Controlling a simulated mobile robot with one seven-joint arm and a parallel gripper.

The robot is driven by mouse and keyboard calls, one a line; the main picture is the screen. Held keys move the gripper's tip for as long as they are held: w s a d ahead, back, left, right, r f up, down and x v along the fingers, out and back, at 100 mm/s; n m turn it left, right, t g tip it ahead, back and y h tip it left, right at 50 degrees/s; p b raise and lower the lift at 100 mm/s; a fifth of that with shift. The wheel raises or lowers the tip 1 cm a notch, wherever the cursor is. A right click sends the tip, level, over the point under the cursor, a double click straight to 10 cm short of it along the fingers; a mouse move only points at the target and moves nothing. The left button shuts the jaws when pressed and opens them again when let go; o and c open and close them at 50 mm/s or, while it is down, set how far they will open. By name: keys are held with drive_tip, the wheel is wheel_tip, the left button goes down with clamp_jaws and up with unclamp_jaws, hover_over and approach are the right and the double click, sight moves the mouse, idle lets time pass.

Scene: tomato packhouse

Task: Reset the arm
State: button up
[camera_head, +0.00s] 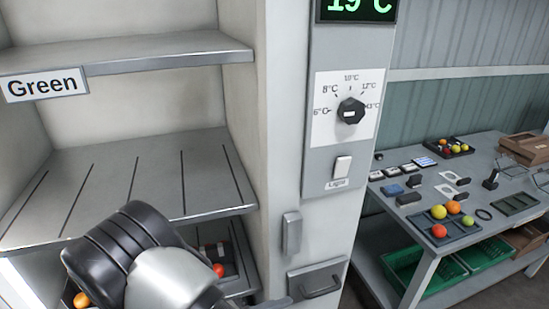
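Part of my arm (150,262) shows at the lower left as dark and light grey links. It is in front of an open cabinet with grey shelves. The end of my arm and my gripper are out of the picture or hidden, so I cannot see whether anything is held.
Close ahead are an empty middle shelf (130,185) and an upper shelf with a "Green" label (45,85). A control panel with a dial (350,111), a light switch (342,166) and a handle (320,285) is beside them. A worktable (415,225) with tomatoes stands at right.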

drive_tip(key=s+d+r+n+y+p, duration=0.1)
drive_tip(key=d+r+n+y, duration=0.3)
drive_tip(key=r+n, duration=0.4)
drive_tip(key=s+d+r+n+g+y+p, duration=0.1)
drive_tip(key=s+d+r+n+y, duration=0.3)
drive_tip(key=r+n, duration=0.5)
drive_tip(key=s+d+r+n+g+y+p, duration=0.1)
drive_tip(key=s+d+r+n+y+p, duration=0.2)
drive_tip(key=r+n, duration=0.5)
wheel_tip(320, 180, up, 12)
drive_tip(key=shift+s+d+r+n+y, duration=0.1)
drive_tip(key=shift+s+d+n+y, duration=0.2)
drive_tip(key=shift+d+y, duration=0.55)
